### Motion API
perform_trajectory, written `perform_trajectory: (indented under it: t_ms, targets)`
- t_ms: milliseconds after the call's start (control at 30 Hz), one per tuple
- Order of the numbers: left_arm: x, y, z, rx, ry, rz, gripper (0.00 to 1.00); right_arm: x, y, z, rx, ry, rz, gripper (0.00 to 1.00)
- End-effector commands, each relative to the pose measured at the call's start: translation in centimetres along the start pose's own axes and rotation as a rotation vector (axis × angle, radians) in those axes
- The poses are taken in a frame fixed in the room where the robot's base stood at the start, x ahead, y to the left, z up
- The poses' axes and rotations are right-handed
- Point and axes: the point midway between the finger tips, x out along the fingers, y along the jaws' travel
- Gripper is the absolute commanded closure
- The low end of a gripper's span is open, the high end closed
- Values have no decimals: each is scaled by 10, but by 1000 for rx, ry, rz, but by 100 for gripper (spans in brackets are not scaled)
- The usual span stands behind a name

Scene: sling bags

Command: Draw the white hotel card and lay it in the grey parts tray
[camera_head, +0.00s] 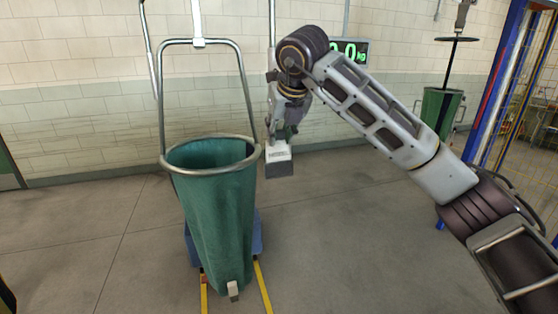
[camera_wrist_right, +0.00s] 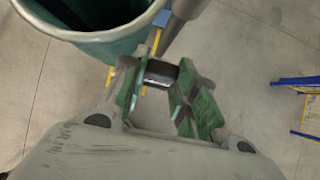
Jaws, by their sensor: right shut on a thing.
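My right gripper (camera_head: 281,138) points down just right of the green bag's rim in the head view. It is shut on a small piece (camera_head: 278,160), white with dark print above and dark grey below. In the right wrist view this piece (camera_wrist_right: 160,73) is a dark block with a pale edge between the green-padded fingers (camera_wrist_right: 163,90). I cannot tell whether it is the white hotel card. It hangs clear of the floor. I cannot make out a grey parts tray. My left gripper is not in view.
The green sling bag (camera_head: 215,215) hangs open from a metal hoop (camera_head: 180,163), close left of the held piece. A small pale tag (camera_head: 233,290) is at its foot. Yellow rails (camera_head: 262,285) lie below. A blue post frame (camera_head: 505,70) stands right. Floor at left (camera_head: 80,250) is free.

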Motion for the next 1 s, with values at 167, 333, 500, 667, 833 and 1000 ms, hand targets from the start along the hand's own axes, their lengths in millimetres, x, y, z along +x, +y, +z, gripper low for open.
perform_trajectory:
  t_ms: [167,333,500,667,833,1000]
  targets:
    - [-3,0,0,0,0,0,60,-4,0,3,0,1,0,97]
    - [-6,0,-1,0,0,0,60,-8,0,5,0,1,0,97]
    - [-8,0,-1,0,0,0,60,-11,0,7,-1,2,0,97]
    - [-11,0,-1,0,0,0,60,-14,0,9,-1,2,0,97]
    - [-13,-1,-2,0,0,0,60,-17,0,11,-1,2,0,97]
    - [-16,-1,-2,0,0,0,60,-20,0,14,-1,2,0,97]
